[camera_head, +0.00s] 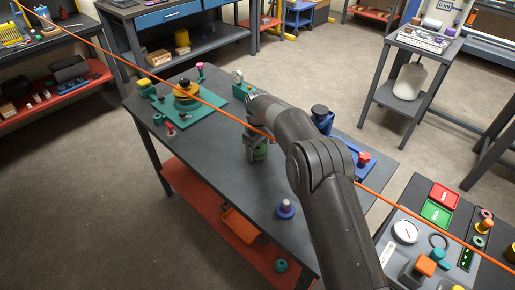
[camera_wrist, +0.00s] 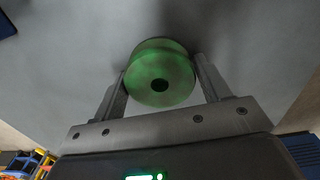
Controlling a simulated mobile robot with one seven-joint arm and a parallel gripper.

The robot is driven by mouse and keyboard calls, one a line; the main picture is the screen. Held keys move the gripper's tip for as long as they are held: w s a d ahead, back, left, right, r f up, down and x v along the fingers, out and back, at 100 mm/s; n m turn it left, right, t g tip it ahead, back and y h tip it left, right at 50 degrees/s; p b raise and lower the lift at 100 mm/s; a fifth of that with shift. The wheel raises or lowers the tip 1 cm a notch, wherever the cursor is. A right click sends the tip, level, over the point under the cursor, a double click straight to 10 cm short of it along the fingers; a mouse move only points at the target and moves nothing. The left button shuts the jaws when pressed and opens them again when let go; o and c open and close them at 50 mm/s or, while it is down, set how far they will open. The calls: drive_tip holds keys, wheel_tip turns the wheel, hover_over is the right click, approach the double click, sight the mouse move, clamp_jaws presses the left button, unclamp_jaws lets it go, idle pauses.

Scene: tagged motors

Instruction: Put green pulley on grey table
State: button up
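The green pulley (camera_wrist: 160,75), a round disc with a dark centre hole, sits between the two fingers of my gripper (camera_wrist: 161,80) in the wrist view. Both fingers appear to touch its sides. In the head view the green pulley (camera_head: 261,152) shows below my gripper (camera_head: 255,148), at or just above the top of the grey table (camera_head: 225,190). I cannot tell whether its underside touches the surface. My arm hides part of the table to the right.
A teal plate (camera_head: 215,98) with a yellow-and-black part stands at the far left of the table. A purple-blue pulley-like part (camera_head: 286,209) stands near the front. A blue fixture (camera_head: 358,170) is at the right. An orange cable crosses the view. The table's left middle is clear.

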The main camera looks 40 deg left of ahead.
sight(258, 148)
drive_tip(key=o, duration=0.3)
drive_tip(key=shift+o, duration=0.2)
wheel_tip(258, 148, up, 12)
drive_tip(key=shift+r, duration=0.2)
